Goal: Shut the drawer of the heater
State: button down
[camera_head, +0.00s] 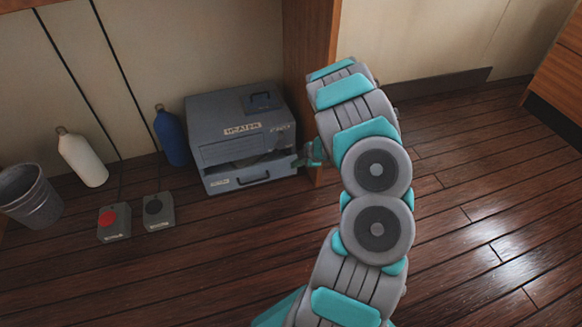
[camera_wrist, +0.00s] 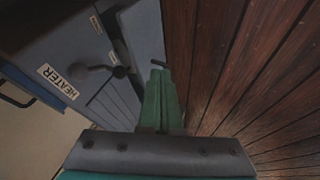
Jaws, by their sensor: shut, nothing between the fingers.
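The grey heater (camera_head: 222,122) stands on the floor against the wall, with a labelled front. Its drawer (camera_head: 222,184) is at the bottom of the front, with a dark handle, and appears to stick out a little. My gripper (camera_head: 298,161) is at the right end of the heater's front, near the drawer, partly hidden by my arm. In the wrist view, the heater (camera_wrist: 50,50) is at the left and the drawer (camera_wrist: 143,32) stands out past its front.
A red-button box (camera_head: 114,222) and a black-button box (camera_head: 158,211) sit on the floor left of the drawer. A wooden post (camera_head: 308,50) rises beside the heater. The floor in front is clear.

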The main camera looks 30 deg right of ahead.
jog(key=a+v, duration=0.1)
jog(key=v, duration=0.2)
jog(key=n+t+y+b, duration=0.6)
jog(key=n+t+b, duration=0.1)
jog(key=n+t, duration=0.25)
send_near(255, 167)
jog(key=w+a, duration=0.1)
jog(key=a, duration=0.3)
jog(key=w, duration=0.1)
jog(key=w+d, duration=0.1)
jog(key=w, duration=0.1)
jog(key=shift+w+d+r+n+g+b, duration=0.1)
jog(key=shift+w+n+g+b, duration=0.05)
jog(key=shift+n+g+b, duration=0.15)
jog(key=shift+w+d, duration=0.15)
jog(key=shift+w, duration=0.25)
